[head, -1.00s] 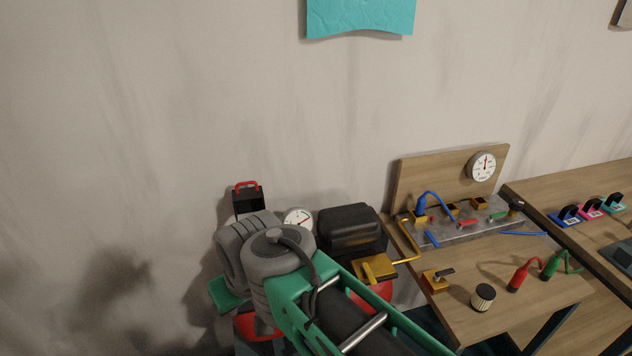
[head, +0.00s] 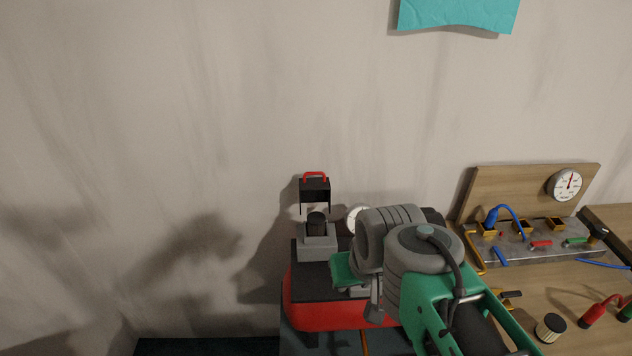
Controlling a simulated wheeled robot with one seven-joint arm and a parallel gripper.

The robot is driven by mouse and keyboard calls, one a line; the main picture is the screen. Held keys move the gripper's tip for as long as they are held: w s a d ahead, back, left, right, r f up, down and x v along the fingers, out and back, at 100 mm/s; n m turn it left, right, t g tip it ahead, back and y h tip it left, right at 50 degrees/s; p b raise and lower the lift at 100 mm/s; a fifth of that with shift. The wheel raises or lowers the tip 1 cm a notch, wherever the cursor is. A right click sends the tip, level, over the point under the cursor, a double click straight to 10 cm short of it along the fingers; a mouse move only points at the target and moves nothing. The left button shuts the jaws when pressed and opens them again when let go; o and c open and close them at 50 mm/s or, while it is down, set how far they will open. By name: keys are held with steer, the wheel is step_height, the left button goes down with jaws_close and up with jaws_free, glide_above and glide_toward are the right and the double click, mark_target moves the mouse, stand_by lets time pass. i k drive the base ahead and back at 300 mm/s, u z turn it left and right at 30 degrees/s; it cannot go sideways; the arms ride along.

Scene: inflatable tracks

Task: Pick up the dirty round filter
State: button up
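A dark round filter (head: 317,222) sits upright in a grey square housing (head: 319,246) on top of the red and black machine, left of my arm. It looks like the dirty one. A second round filter (head: 550,327), with pale pleats and a dark top, stands on the wooden table at the lower right. My gripper (head: 374,302) is mostly hidden by my own green and grey wrist. Only a small grey part shows, over the machine and to the right of the dark filter, apart from it. Its opening is hidden.
A black cover with a red handle (head: 315,186) stands raised just behind and above the housing. A white gauge (head: 356,218) is partly hidden behind my wrist. The wooden table (head: 540,290) at right holds a metal block with hoses and colored fittings.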

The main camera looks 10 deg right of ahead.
mark_target(316, 220)
steer(key=u, duration=2.1)
steer(key=k, duration=0.7)
steer(key=z, duration=0.25)
steer(key=i, duration=0.3)
steer(key=u, duration=0.1)
